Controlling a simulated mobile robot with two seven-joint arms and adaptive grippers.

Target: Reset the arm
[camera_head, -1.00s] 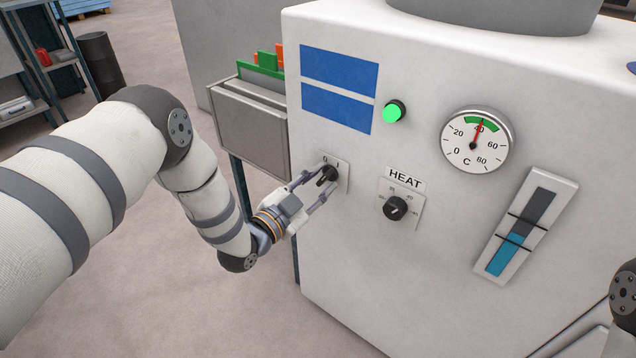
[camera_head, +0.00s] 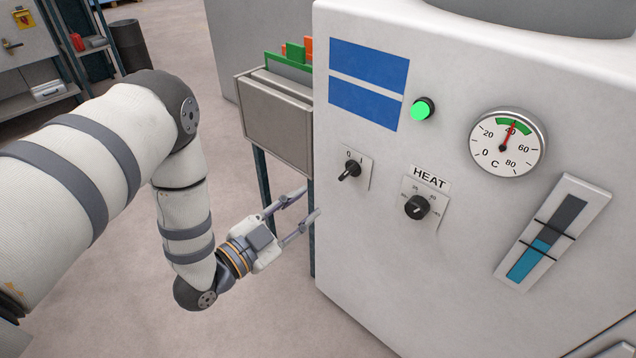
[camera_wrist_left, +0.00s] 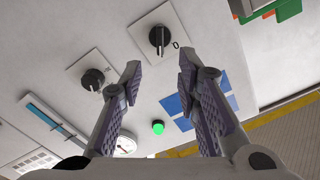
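My left arm (camera_head: 184,222) comes in from the left in the head view. Its gripper (camera_head: 312,202) is open and empty, apart from the white machine (camera_head: 390,290) and below the 0/1 switch (camera_head: 349,171). In the left wrist view the two fingers (camera_wrist_left: 158,75) stand apart with nothing between them, and the switch knob (camera_wrist_left: 159,38) shows just beyond their tips. The HEAT knob (camera_head: 416,207) is to the right of the switch in the head view. My right gripper is not in view.
The machine carries a lit green lamp (camera_head: 422,109), a dial (camera_head: 508,143) with its needle in the green zone and a level gauge (camera_head: 553,232). A grey holder with folders (camera_head: 277,120) stands left of the machine. Floor (camera_head: 120,310) is clear below the gripper.

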